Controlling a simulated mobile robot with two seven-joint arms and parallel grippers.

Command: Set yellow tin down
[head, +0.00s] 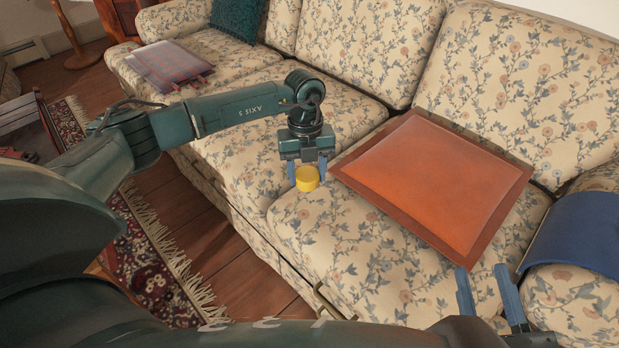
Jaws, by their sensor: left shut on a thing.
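The yellow tin (307,180) is a small round yellow tin in the head view, over the seat of the floral sofa (232,165). My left gripper (307,172) points down and is shut on the tin, with a blue finger on either side of it. I cannot tell whether the tin's underside touches the seat cushion. My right gripper (486,270) is at the lower right, its two blue fingers apart with nothing between them. The rest of that gripper is mostly cut off by the frame's bottom edge.
A large orange cushion with a brown border (435,182) lies just right of the tin. A plaid cushion (168,66) and a dark green pillow (238,18) are at the far left. A blue cloth (577,236) covers the right armrest. Seat area in front of the tin is clear.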

